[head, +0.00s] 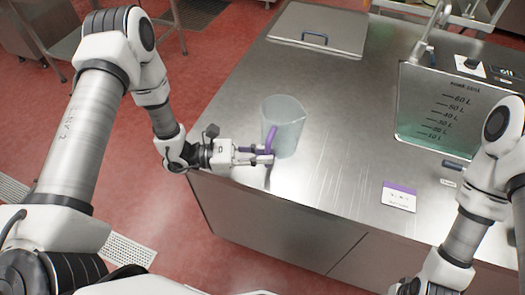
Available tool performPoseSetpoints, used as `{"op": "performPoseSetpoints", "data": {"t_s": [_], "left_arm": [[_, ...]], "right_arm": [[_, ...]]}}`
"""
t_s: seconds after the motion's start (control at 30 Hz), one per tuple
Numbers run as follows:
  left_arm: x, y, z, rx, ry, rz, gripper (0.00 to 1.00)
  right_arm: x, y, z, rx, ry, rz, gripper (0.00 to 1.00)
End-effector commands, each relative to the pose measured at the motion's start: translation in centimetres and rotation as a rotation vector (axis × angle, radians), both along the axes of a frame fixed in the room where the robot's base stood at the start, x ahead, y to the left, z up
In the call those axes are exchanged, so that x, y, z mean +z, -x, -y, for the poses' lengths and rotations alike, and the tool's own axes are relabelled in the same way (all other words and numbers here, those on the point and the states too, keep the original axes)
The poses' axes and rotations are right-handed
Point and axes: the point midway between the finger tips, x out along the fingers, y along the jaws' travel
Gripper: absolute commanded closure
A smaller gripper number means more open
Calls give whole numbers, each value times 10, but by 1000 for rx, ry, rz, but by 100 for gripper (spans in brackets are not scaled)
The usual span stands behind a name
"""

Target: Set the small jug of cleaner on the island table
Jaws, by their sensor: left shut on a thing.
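The small jug (285,124) is a pale translucent vessel with a purple handle. It is upright at the left edge of the steel island table (325,160) and looks to be on or just above its top; I cannot tell which. My left gripper (266,155) reaches in from the left over the table edge and is shut on the jug's purple handle.
A lidded hatch with a handle (314,40) lies at the back of the table. A clear graduated tank (450,105) stands at the right. A purple-and-white card (399,197) lies near the front edge. The middle of the tabletop is clear.

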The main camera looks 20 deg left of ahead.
Motion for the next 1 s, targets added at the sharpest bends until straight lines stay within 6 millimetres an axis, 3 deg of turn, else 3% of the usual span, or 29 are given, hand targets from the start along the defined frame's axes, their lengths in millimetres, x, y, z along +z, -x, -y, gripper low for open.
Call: {"op": "performPoseSetpoints", "data": {"t_s": [0.27,0.3,0.37,0.77,1.0], "left_arm": [[-4,0,0,1,1,1,100],[-4,0,0,1,1,0,79],[-3,0,0,1,1,0,61],[2,0,-2,3,1,0,61],[0,16,-51,11,3,3,61]], "right_arm": [[-6,0,0,0,0,0,60],[-6,0,0,0,0,0,60],[-5,0,0,0,0,0,60],[1,0,0,0,0,0,60],[-9,0,0,0,0,0,60]]}}
